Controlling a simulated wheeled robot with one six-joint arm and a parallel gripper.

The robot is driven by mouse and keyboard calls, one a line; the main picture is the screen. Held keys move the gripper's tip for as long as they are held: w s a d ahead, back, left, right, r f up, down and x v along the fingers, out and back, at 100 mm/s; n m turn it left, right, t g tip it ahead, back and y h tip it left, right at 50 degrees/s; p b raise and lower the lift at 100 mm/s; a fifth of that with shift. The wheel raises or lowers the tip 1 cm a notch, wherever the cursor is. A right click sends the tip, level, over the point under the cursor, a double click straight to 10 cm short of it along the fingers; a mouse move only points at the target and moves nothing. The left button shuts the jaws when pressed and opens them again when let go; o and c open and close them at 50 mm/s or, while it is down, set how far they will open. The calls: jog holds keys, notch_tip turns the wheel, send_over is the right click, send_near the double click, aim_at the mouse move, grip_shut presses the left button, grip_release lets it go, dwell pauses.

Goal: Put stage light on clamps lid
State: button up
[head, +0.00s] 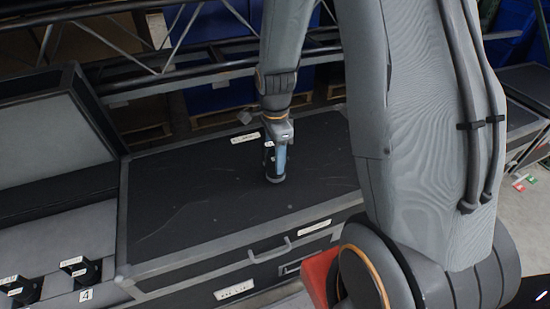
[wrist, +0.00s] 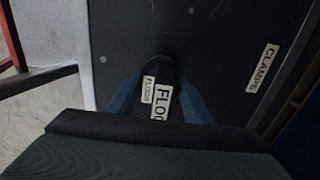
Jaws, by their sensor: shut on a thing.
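The clamps lid (head: 190,205) is the flat black, grey-edged top of a case in the head view. A white CLAMPS label (wrist: 262,68) lies on the lid in the wrist view, and a small label (head: 245,137) shows near its far edge in the head view. My gripper (head: 276,166) points down over the right-middle of the lid, its blue fingers shut on a black stage light (head: 269,158). White FLOOD labels show on the stage light (wrist: 149,90) in the wrist view. Its lower end is at or just above the lid; I cannot tell whether it touches.
An open case (head: 50,130) with a raised lid stands at the left. Two black labelled lights (head: 83,270) (head: 20,289) sit in its grey tray. A metal truss (head: 125,65) runs behind. The lid around the held light is clear.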

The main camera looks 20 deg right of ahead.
jog(key=shift+f, duration=0.3)
jog(key=o, duration=1.6)
jog(key=shift+f, duration=0.1)
jog(key=shift+c, duration=0.2)
